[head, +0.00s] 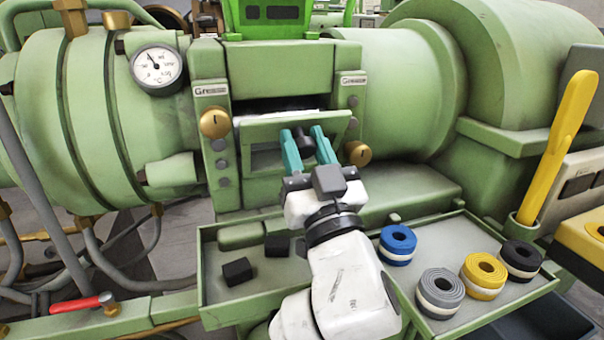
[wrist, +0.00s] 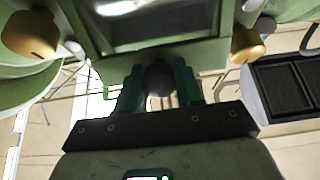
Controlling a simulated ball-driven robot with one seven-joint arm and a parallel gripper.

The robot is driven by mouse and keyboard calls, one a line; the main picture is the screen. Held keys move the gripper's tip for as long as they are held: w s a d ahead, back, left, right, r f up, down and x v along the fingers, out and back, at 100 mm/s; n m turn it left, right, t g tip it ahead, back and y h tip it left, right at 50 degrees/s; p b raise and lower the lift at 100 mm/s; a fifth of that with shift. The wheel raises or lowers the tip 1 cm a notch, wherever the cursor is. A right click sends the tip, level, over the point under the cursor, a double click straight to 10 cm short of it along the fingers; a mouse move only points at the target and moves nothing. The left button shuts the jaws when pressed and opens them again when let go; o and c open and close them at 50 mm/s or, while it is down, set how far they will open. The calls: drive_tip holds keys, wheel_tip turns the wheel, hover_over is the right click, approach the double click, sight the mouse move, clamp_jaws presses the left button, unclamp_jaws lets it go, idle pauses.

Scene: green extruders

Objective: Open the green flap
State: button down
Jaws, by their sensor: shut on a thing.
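The green flap (head: 262,131) is a framed panel with a window, set in the middle of the large green machine. In the wrist view the flap (wrist: 150,46) fills the top middle. My gripper (head: 303,134) is in front of the flap, its two teal fingers on either side of a black knob (head: 304,146). In the wrist view the gripper (wrist: 158,78) is shut on the dark round knob (wrist: 158,80). The fingers partly hide the knob and the flap's lower part.
Brass knobs (head: 214,123) flank the flap. Below is a green tray (head: 330,232) with black cubes (head: 237,271) and blue (head: 397,245), grey (head: 440,292), yellow (head: 483,275) and black (head: 521,259) rolls. A yellow lever (head: 558,145) stands at right, a red handle (head: 77,304) at lower left.

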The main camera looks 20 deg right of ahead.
drive_tip(key=shift+s+a+f+t+b, duration=0.1)
drive_tip(key=shift+s+f+t+b, duration=0.35)
drive_tip(key=shift+b, duration=1)
drive_tip(key=shift+s+f+t+b, duration=0.2)
drive_tip(key=shift+f+t+b, duration=0.35)
drive_tip(key=shift+b, duration=0.85)
drive_tip(key=shift+s+f+b, duration=0.2)
drive_tip(key=shift+f+b, duration=0.15)
drive_tip(key=shift+b, duration=0.4)
drive_tip(key=shift+s+f+b, duration=0.1)
drive_tip(key=shift+f+b, duration=0.05)
drive_tip(key=shift+b, duration=0.25)
drive_tip(key=c, duration=0.8)
unclamp_jaws()
drive_tip(key=shift+o, duration=0.2)
